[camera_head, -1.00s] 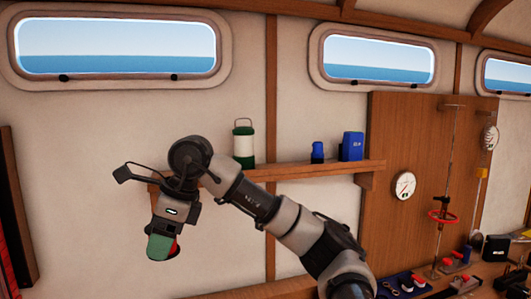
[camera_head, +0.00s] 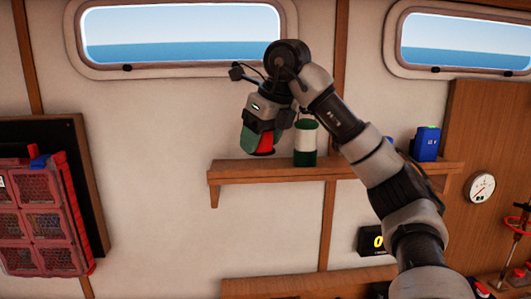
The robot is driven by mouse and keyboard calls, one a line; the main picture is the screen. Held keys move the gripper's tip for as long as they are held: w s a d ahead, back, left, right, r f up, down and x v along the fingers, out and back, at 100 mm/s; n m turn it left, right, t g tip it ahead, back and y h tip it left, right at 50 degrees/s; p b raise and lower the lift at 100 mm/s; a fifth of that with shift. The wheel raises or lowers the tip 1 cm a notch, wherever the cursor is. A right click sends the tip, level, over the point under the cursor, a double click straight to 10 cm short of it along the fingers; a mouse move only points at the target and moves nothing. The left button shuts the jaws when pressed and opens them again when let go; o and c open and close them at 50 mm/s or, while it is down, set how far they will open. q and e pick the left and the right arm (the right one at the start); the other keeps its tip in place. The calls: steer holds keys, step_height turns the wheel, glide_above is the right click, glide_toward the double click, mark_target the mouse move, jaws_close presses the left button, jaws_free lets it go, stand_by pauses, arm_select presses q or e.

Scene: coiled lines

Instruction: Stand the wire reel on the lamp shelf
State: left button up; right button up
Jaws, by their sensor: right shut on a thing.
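My right gripper (camera_head: 258,143) hangs fingers down above the left part of the lamp shelf (camera_head: 228,176), just left of the green and white lantern (camera_head: 305,145). It is shut on a red thing (camera_head: 266,143), which I take to be the wire reel. A green fingertip covers much of the reel, and only its red side and dark lower edge show. The reel's lower edge is close to the shelf top; I cannot tell whether they touch. My left gripper is not in view.
A red rack (camera_head: 42,220) hangs on the left wall. The windows (camera_head: 180,35) are above.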

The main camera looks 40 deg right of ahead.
steer(key=p, duration=0.3)
glide_above(254, 165)
steer(key=s, duration=0.1)
steer(key=shift+s+f, duration=0.25)
steer(key=shift+f, duration=1.7)
step_height(254, 165, down, 2)
steer(key=shift+f+p, duration=0.2)
steer(key=shift+p, duration=0.6)
steer(key=shift+w+d+f, duration=0.1)
steer(key=shift+f, duration=0.15)
steer(key=shift+f, duration=0.1)
